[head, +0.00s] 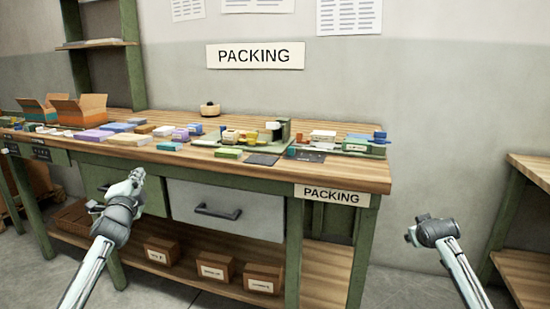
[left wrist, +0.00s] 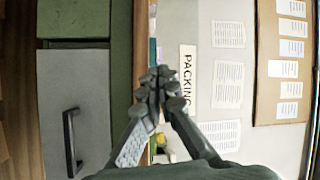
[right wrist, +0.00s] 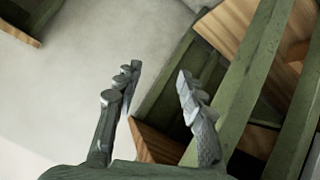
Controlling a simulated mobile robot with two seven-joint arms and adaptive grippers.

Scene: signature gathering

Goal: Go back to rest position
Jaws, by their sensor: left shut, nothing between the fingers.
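My left gripper (head: 134,178) is in front of the packing bench (head: 365,172), near its front edge and left of the drawer. In the left wrist view its fingertips (left wrist: 157,78) are together with nothing between them. My right arm ends at the right of the head view, in front of bare wall and floor, with its wrist (head: 432,231) clear of the bench. In the right wrist view the right gripper's fingers (right wrist: 158,88) stand wide apart and hold nothing.
The bench top carries several small boxes, two open cartons (head: 80,109) and a tape dispenser (head: 278,130). A drawer (head: 222,208) hangs below, above a shelf with small cartons (head: 214,265). Another wooden bench (head: 532,168) stands at the right. Floor between the benches is clear.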

